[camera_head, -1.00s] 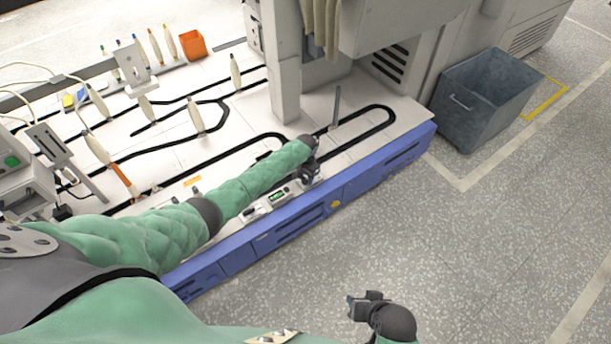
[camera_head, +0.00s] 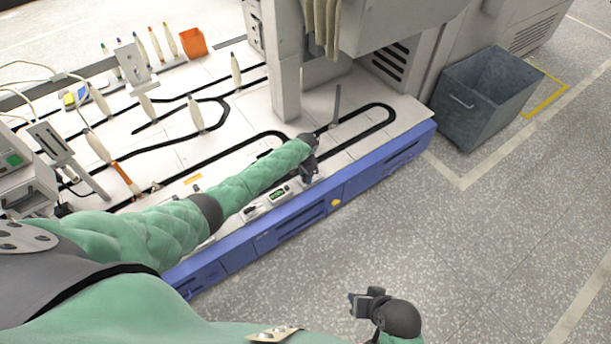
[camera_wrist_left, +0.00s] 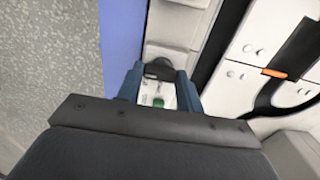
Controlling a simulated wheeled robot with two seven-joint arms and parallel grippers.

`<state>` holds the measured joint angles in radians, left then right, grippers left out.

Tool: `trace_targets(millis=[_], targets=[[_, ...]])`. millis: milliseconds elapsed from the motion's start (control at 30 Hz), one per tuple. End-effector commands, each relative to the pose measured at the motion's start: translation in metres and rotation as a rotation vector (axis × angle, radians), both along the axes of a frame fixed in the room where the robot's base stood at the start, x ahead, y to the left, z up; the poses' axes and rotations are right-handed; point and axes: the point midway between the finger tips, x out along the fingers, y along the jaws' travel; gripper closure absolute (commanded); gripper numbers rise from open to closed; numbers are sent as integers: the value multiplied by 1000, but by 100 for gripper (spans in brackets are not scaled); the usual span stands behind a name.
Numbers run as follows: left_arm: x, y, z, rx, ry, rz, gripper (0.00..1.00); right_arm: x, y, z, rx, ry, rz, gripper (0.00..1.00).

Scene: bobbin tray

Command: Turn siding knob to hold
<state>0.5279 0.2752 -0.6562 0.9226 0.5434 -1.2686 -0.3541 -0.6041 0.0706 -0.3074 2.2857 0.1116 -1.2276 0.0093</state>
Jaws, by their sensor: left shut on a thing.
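The siding knob (camera_wrist_left: 160,68) is a small dark knob on a light panel, seen between my left fingertips in the left wrist view. My left gripper (camera_wrist_left: 158,76) is shut on it, with one blue-grey finger on each side. In the head view my left gripper (camera_head: 308,174) is over the right end of the small control panel (camera_head: 264,203) at the blue front edge; it hides the knob there. The knob's pointer mark cannot be made out. My right gripper (camera_head: 362,304) hangs over the floor, away from the panel; its jaws are unclear.
A white deck with black tracks and several bobbins (camera_head: 195,118) lies behind the panel. A grey post (camera_head: 284,85) and an upright rod (camera_head: 336,105) stand near my left arm. An orange box (camera_head: 193,42) is at the back. A grey bin (camera_head: 480,100) stands at right. The front floor is clear.

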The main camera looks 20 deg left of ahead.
Motion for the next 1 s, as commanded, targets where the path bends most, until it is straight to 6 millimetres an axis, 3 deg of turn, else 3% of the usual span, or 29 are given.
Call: trace_targets(millis=[67, 100, 200, 567, 1000], targets=[[0, 0, 0, 1, -1, -1, 86, 0, 0, 0, 0, 0, 0, 64], [0, 0, 0, 1, -1, -1, 62, 0, 0, 0, 0, -1, 0, 64], [0, 0, 0, 1, -1, 0, 42, 0, 0, -1, 0, -1, 0, 64], [1, 0, 4, 0, -1, 0, 42, 0, 0, 0, -1, 0, 0, 64], [1, 0, 64, 0, -2, 0, 42, 0, -2, 10, -3, 6, 2, 64]])
